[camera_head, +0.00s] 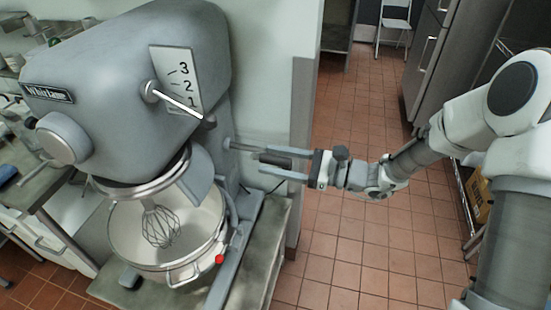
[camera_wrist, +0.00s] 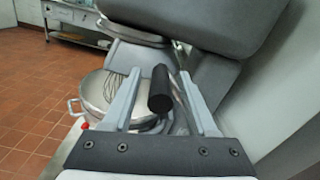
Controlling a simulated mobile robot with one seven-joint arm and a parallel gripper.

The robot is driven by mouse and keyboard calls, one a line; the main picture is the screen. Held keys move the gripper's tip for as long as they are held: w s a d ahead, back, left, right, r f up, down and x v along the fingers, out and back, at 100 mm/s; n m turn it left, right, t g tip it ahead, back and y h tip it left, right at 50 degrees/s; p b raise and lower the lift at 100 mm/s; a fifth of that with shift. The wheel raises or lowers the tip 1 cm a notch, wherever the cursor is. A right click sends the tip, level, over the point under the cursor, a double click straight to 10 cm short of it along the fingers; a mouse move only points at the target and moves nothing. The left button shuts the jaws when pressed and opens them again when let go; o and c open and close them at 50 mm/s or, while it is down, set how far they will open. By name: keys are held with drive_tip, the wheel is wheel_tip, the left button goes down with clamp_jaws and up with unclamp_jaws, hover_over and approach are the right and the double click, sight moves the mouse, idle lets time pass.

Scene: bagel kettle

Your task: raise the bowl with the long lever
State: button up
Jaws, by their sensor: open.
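The grey stand mixer (camera_head: 130,80) stands at the left of the head view. Its steel bowl (camera_head: 125,235) hangs low under the head, with the wire whisk (camera_head: 160,226) reaching into it. The long lever (camera_head: 275,160) sticks out from the column's right side and has a black grip. My gripper (camera_head: 262,161) is open at the lever. In the wrist view the black grip (camera_wrist: 160,92) lies between my two fingers (camera_wrist: 158,78), with visible space on both sides. The bowl (camera_wrist: 100,92) shows beyond the left finger.
A short speed lever (camera_head: 178,99) sits by the 1-2-3 plate (camera_head: 180,75) on the mixer head. A red knob (camera_head: 219,259) is by the bowl's side. A wall edge (camera_head: 300,150) stands close behind my gripper. The tiled floor (camera_head: 340,240) at right is clear.

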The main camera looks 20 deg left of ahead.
clamp_jaws()
idle(0.3)
idle(1.1)
